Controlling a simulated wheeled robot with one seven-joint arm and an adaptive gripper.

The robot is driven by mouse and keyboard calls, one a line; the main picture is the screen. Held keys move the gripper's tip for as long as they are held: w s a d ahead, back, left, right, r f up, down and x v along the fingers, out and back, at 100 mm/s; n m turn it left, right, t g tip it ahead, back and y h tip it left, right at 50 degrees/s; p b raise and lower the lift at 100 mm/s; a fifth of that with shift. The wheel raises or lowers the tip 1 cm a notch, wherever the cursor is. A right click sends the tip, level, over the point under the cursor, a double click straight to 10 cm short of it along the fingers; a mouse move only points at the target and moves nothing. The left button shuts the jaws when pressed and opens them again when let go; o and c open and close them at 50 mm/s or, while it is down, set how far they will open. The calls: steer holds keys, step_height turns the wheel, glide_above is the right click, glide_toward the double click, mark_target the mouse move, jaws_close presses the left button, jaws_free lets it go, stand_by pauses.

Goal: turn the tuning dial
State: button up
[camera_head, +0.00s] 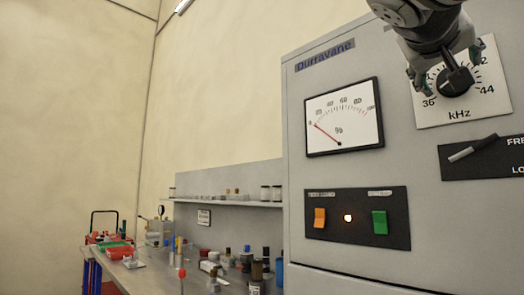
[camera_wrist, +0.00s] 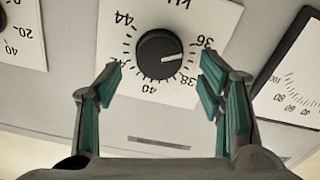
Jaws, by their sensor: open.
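The tuning dial (camera_head: 455,80) is a black knob on a white kHz scale plate (camera_head: 462,105) at the upper right of the grey cabinet. In the wrist view the dial (camera_wrist: 158,54) shows upside down, with a white pointer line toward the 36 to 38 part of the scale. My gripper (camera_head: 443,72) is in front of the dial in the head view and partly covers the plate. In the wrist view my gripper (camera_wrist: 160,88) is open, its green-padded fingers apart to either side of and below the dial. I see no contact with the knob.
The percent meter (camera_head: 344,117) is left of the dial. A lever switch (camera_head: 474,149) sits just below the plate. An orange switch (camera_head: 319,217), a lit lamp (camera_head: 348,218) and a green switch (camera_head: 379,222) are lower. A cluttered bench (camera_head: 150,281) stands at left.

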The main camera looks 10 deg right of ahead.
steer(key=shift+x, duration=1.8)
steer(key=c, duration=1.1)
